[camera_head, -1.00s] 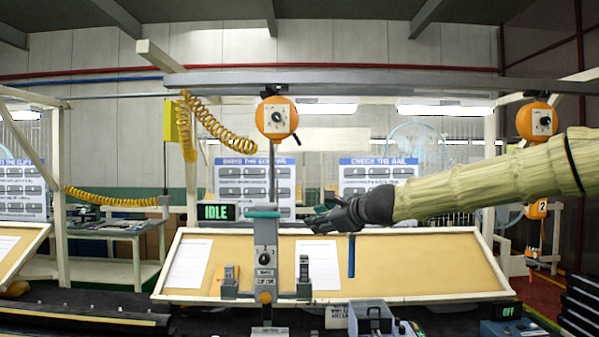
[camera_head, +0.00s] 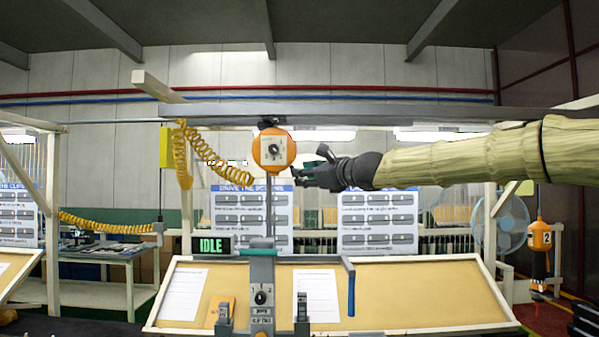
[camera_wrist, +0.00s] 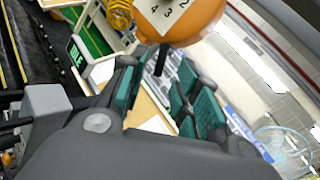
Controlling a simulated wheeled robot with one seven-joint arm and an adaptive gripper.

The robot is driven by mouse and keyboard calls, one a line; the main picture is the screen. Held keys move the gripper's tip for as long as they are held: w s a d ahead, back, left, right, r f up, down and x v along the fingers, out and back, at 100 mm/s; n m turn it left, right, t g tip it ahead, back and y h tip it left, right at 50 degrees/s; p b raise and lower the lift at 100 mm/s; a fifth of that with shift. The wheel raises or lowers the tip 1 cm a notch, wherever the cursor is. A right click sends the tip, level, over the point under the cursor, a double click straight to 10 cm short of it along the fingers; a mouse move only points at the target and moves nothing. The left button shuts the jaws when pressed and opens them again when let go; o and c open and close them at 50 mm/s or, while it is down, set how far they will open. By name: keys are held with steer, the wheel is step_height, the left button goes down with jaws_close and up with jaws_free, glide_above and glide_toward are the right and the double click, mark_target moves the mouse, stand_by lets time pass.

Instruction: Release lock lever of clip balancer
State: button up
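The clip balancer (camera_head: 273,151) is an orange round housing with a pale dial plate, hung from the overhead rail. It fills the upper part of the wrist view (camera_wrist: 195,20), with numbers on its plate. A short dark lever (camera_wrist: 162,53) sticks out from its underside in the wrist view, beyond and between my fingers. In the head view the lever is hard to make out behind my fingertips. My gripper (camera_head: 298,178) is just right of and slightly below the housing. Its green-padded fingers (camera_wrist: 157,92) are apart, with nothing seen between the pads.
A grey clip tool (camera_head: 262,295) hangs below the balancer on a vertical rod. Yellow coiled hose (camera_head: 215,150) hangs to the left. The grey overhead rail (camera_head: 380,112) runs above my arm. A slanted tan board (camera_head: 410,290) stands below; the air between is clear.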

steer(key=p+x, duration=0.1)
steer(key=x, duration=0.2)
steer(key=shift+w, duration=0.1)
steer(key=shift+c, duration=0.2)
steer(key=shift+a, duration=0.1)
jaws_close()
